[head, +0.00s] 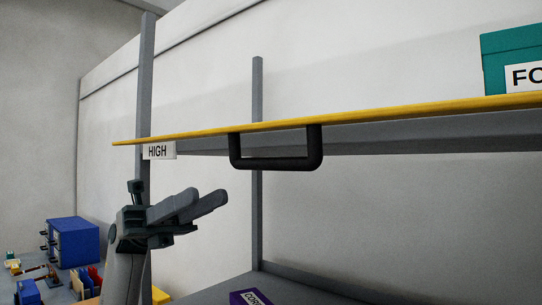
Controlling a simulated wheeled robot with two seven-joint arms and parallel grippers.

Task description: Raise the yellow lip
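The yellow lip (390,113) runs along the front edge of a high grey shelf, from the upright post at left to the right edge of the head view. A black U-shaped handle (278,163) hangs below the lip near the middle. My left gripper (220,197) is below the lip, left of the handle and apart from both. Its two fingers point right and lie close together; whether a gap remains between them is hard to judge. I see nothing held in it. My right gripper is not in view.
A teal box (506,52) stands on the shelf at upper right. A purple box (250,298) is on the lower shelf. A blue drawer cabinet (75,241) stands at lower left among small items.

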